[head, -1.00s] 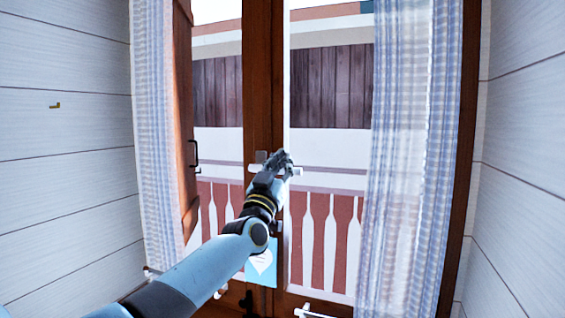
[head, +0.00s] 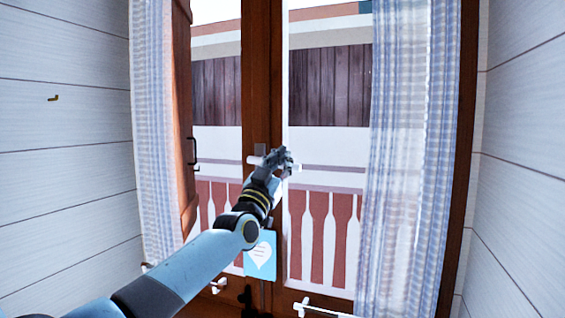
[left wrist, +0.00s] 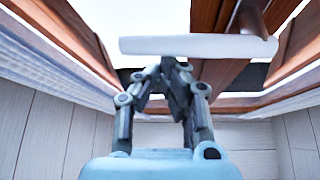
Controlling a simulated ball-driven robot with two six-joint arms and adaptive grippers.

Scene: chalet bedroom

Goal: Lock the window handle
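The window handle (head: 258,160) is a white bar on the brown middle post of the window, lying close to horizontal. My left gripper (head: 281,155) is at the handle and hides part of it in the head view. In the left wrist view, the white bar (left wrist: 200,46) crosses just above my left gripper's fingertips (left wrist: 172,65), which are drawn together with nothing seen between them. I cannot tell whether they touch the bar. My right gripper is not in view.
Sheer curtains hang at the left (head: 155,130) and right (head: 405,150) of the window. A dark pull (head: 193,152) is on the brown panel at left. A light-blue card (head: 260,256) with a white mark shows below my arm. Plank walls stand on both sides.

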